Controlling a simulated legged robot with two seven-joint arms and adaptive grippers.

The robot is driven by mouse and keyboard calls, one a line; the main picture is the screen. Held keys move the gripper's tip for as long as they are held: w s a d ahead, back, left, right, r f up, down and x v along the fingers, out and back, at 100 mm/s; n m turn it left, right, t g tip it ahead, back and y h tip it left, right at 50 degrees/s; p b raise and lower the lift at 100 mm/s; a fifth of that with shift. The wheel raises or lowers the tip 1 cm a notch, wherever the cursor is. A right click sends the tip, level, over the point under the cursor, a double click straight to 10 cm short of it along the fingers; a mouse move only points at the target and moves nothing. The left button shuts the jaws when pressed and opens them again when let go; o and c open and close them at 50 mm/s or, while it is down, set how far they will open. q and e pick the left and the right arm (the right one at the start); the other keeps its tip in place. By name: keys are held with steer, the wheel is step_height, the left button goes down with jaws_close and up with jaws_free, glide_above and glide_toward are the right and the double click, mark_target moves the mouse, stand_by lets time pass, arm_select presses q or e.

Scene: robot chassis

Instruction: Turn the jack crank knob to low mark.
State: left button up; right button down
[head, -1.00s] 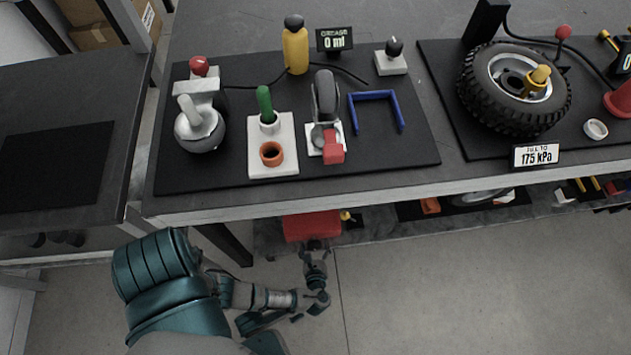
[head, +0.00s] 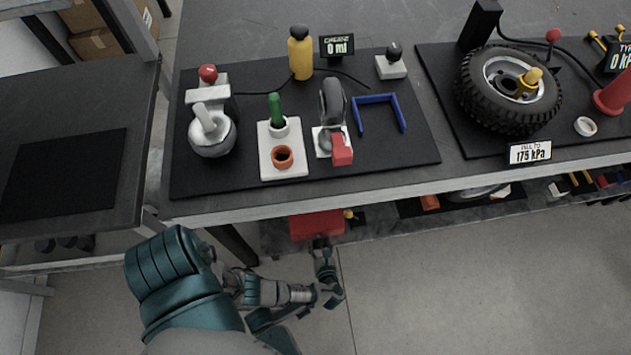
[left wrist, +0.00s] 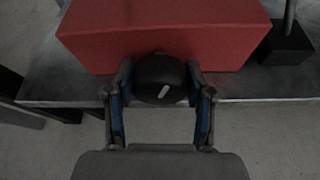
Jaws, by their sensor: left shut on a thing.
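The jack is a red box (head: 316,224) on the shelf under the bench's front edge; it fills the top of the left wrist view (left wrist: 165,32). A round black knob (left wrist: 160,76) sits on its front face. A short white pointer line on the knob points down toward me, leaning slightly. My left gripper (left wrist: 160,84) is shut on the knob, one finger on each side. In the head view my left gripper (head: 322,244) is at the box's front, and the knob is hidden there. I cannot see any low mark. My right gripper is not in view.
The bench above holds a black mat (head: 235,178) with a caster wheel (head: 333,102) and a yellow bottle (head: 300,54). A tyre (head: 508,90) lies at right. In the wrist view a black block (left wrist: 288,48) stands right of the box. The floor in front is clear.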

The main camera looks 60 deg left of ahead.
arm_select(q)
steer(key=shift+d+m+g+y, duration=0.15)
steer(key=shift+m+g+y, duration=0.15)
steer(key=shift+m+g, duration=0.6)
steer(key=shift+m, duration=0.3)
steer(key=shift+w, duration=0.1)
steer(key=o, duration=1.1)
steer(key=shift+o, duration=0.2)
steer(key=v, duration=1.2)
steer(key=shift+f, duration=0.15)
